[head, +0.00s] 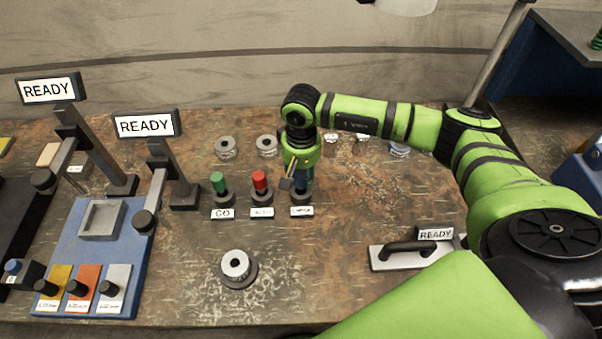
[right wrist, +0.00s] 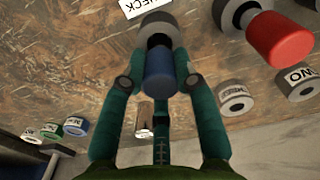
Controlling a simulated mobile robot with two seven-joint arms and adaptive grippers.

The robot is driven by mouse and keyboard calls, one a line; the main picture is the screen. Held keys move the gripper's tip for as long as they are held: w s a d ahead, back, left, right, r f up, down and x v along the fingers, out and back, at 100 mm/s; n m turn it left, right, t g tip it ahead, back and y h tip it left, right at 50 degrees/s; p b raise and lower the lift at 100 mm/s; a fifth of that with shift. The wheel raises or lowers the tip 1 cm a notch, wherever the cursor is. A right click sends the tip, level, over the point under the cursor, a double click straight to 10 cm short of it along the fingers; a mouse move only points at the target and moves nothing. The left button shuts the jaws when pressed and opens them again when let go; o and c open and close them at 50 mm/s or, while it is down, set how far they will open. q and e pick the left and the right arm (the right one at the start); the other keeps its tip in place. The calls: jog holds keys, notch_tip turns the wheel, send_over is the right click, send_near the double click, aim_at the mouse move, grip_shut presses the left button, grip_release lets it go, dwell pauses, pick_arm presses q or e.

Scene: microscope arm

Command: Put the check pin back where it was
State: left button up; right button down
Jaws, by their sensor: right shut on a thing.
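The check pin shows as a blue cap (right wrist: 160,72) in the right wrist view, between the two fingers of my right gripper (right wrist: 153,82). Its end points at a grey round holder (right wrist: 157,25) beside the CHECK label (right wrist: 140,5); I cannot tell whether it is seated. In the head view my right gripper (head: 299,178) points down over the right-hand holder (head: 302,197) of the row, and hides most of the pin. The green GO pin (head: 218,183) and a red pin (head: 260,181) stand upright in their holders to the left. My left gripper is out of view.
Several grey rings, including one at the back left (head: 225,147), stand behind the holders. One ring sits on a dark base (head: 236,268) in front. A handled plate (head: 402,255) lies right. A blue fixture (head: 125,250) and READY signs (head: 146,124) stand left.

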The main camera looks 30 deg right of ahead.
jog(key=c, duration=0.9)
grip_release()
jog(key=shift+c, duration=0.2)
jog(key=shift+r, duration=0.1)
notch_tip(320, 180, up, 12)
jog(key=b, duration=0.4)
